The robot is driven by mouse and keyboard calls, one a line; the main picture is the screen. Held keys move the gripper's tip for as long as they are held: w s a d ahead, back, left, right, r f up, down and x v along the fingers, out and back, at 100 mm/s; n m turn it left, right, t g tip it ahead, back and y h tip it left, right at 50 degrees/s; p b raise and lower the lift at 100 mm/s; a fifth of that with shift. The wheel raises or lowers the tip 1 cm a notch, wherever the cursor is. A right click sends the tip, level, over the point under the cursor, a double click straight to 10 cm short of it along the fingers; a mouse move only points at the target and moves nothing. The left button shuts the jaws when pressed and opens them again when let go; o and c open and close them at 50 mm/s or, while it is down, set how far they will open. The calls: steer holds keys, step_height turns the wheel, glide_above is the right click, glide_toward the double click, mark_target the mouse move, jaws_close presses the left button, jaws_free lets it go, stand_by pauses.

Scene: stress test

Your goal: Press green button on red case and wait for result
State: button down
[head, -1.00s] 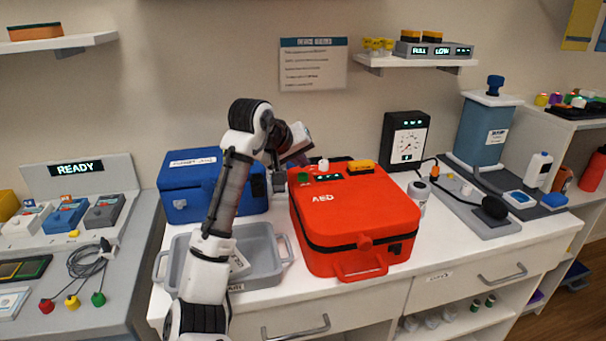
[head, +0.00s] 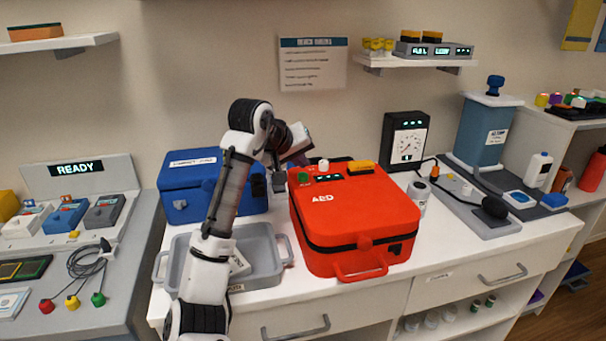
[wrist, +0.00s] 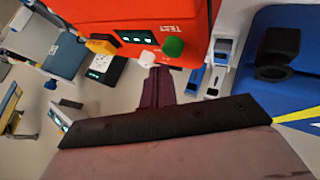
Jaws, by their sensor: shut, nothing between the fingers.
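The red AED case (head: 365,215) stands closed on the white counter. Its green button (head: 303,177) is at the back left of its top, beside a small lit display (head: 329,177). In the wrist view the green button (wrist: 173,47) sits by the word TEST, with the display (wrist: 137,37) beside it. My gripper (head: 303,161) is just behind and above the button's corner. In the wrist view my gripper (wrist: 160,72) is shut and empty, its tips close to the button and a white knob (wrist: 148,58). I cannot tell whether it touches either.
A yellow block (head: 361,167) and the white knob (head: 323,164) are at the case's back edge. A blue case (head: 190,180) stands to the left, with a grey tray (head: 262,250) in front of it. A gauge box (head: 405,140) stands behind right.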

mark_target(301, 176)
steer(key=shift+f, duration=0.15)
stand_by(0.3)
steer(key=shift+f, duration=0.3)
steer(key=shift+f, duration=0.45)
stand_by(0.8)
steer(key=shift+r+p, duration=0.9)
steer(key=shift+p, duration=0.05)
step_height(301, 176, up, 5)
steer(key=p, duration=0.4)
steer(key=shift+p, duration=0.4)
